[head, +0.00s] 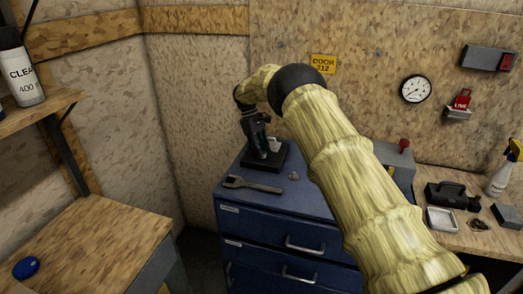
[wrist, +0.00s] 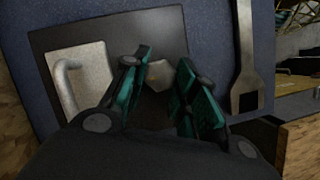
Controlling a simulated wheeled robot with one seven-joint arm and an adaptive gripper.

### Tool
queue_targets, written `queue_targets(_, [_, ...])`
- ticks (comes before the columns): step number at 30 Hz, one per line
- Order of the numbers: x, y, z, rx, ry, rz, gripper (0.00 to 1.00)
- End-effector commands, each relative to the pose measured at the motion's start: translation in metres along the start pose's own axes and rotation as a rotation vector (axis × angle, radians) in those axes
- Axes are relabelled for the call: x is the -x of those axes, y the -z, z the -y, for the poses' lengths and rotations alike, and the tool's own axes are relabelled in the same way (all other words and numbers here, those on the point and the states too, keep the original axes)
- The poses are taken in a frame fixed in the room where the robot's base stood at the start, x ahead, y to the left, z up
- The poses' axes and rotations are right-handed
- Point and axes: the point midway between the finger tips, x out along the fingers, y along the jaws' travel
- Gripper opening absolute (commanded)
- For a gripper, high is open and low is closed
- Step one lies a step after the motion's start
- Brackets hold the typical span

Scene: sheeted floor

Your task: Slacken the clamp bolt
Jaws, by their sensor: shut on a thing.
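My gripper (head: 262,148) reaches down to a black base plate (head: 281,160) on top of a blue drawer cabinet. In the wrist view its two teal-padded fingers (wrist: 161,70) stand a little apart, on either side of a small tan bolt head, the clamp bolt (wrist: 157,73). The gripper is shut on this bolt; the contact itself is dim. A pale metal block with a bent bar (wrist: 75,80) sits on the plate left of the fingers. The bolt's lower part is hidden.
An open-ended wrench (head: 252,185) lies on the blue cabinet (head: 290,208) in front of the plate; it also shows in the wrist view (wrist: 245,60). A small grey piece (head: 293,176) lies nearby. A workbench with a tray (head: 441,219) stands right.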

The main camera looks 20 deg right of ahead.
Motion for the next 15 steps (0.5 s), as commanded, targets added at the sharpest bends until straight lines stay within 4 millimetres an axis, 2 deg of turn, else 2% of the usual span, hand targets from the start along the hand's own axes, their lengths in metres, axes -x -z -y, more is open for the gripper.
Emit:
queue_targets(11, [0.0001,-0.0006,-0.0005,0.002,-0.001,0.001,0.05])
queue_targets(12, [0.0001,-0.0006,-0.0005,0.002,-0.001,0.001,0.36])
queue_targets(15, [0.0002,-0.0003,-0.0003,0.002,-0.001,0.0,0.5])
